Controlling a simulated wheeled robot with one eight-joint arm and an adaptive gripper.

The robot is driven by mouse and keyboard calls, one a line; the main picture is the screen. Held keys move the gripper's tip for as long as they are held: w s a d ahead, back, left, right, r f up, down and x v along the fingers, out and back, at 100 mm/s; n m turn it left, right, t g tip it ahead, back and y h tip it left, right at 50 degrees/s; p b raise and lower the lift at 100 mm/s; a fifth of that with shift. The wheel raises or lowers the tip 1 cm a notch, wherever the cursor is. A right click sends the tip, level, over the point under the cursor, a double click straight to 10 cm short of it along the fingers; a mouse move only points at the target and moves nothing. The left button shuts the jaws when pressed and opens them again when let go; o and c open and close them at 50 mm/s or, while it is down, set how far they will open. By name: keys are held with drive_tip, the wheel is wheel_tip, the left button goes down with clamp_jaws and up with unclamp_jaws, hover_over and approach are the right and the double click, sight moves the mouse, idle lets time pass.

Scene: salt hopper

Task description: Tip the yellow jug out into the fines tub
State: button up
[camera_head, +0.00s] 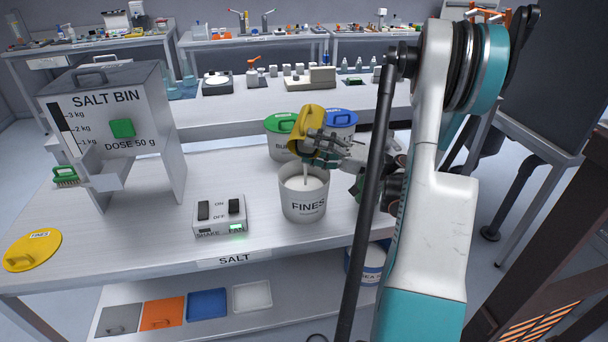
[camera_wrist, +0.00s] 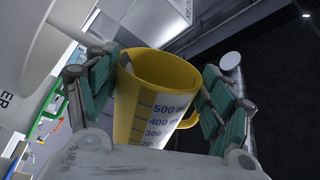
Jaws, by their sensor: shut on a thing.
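The yellow jug (camera_head: 305,128) is tilted, mouth down, above the fines tub (camera_head: 303,202). A thin pale stream runs from it into the tub, which holds white material. The tub is a light grey open container labelled FINES. My gripper (camera_head: 330,145) is shut on the jug. In the wrist view the jug (camera_wrist: 155,95) sits between the two fingers of my gripper (camera_wrist: 160,90), with its millilitre scale showing. How much is left inside the jug is hidden.
A green-lidded tub (camera_head: 280,123) and a blue-lidded tub (camera_head: 341,118) stand just behind. The salt bin (camera_head: 115,90) is at left. A switch box (camera_head: 220,215) sits left of the fines tub. A yellow lid (camera_head: 32,250) lies at the table's left end.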

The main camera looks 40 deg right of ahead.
drive_tip(key=shift+s+a+n, duration=0.1)
drive_tip(key=shift+a+n, duration=0.1)
drive_tip(key=shift+n, duration=0.4)
